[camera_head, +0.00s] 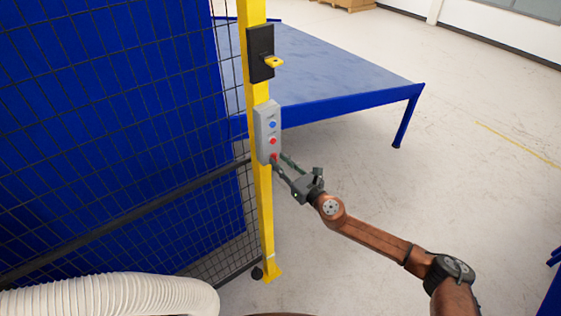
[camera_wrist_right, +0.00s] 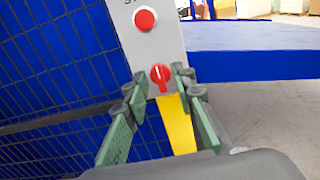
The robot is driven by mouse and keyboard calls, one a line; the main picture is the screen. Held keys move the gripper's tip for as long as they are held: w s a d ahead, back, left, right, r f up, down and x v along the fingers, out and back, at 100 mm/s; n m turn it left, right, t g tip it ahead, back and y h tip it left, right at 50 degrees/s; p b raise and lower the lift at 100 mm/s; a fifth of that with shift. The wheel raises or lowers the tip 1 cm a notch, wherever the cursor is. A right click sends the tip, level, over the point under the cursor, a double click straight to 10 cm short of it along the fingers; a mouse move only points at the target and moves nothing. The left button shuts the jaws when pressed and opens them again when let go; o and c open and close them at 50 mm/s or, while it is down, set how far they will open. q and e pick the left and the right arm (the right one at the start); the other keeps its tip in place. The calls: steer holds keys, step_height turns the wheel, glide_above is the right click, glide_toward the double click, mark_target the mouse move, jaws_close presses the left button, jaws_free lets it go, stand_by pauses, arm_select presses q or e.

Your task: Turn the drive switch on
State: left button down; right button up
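A grey control box (camera_head: 267,118) is mounted on the yellow post. It carries a blue button (camera_head: 272,125), a red button (camera_head: 273,141) and, at the bottom, a red rotary switch. In the right wrist view the red button (camera_wrist_right: 145,19) sits above the rotary switch (camera_wrist_right: 161,77), whose handle hangs nearly straight down with a white mark on it. My right gripper (camera_head: 279,159) is at the lower end of the box. In the right wrist view its green fingers (camera_wrist_right: 159,84) stand apart on either side of the switch. Contact with the switch cannot be told. My left gripper is out of view.
The yellow post (camera_head: 264,215) stands at the edge of a black mesh fence (camera_head: 120,130) with blue behind it. A black latch with a yellow handle (camera_head: 273,62) is above the box. A blue table (camera_head: 340,75) stands behind. The floor on the right is clear.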

steer(key=shift+w, duration=0.15)
steer(key=shift+c, duration=0.3)
jaws_close()
steer(key=shift+m, duration=0.4)
steer(key=shift+w+d+f+m+p, duration=0.1)
steer(key=shift+m+p, duration=1.15)
steer(key=shift+m, duration=3.05)
steer(key=shift+f+m+p, duration=0.1)
steer(key=shift+m+p, duration=1.15)
steer(key=shift+m, duration=3.05)
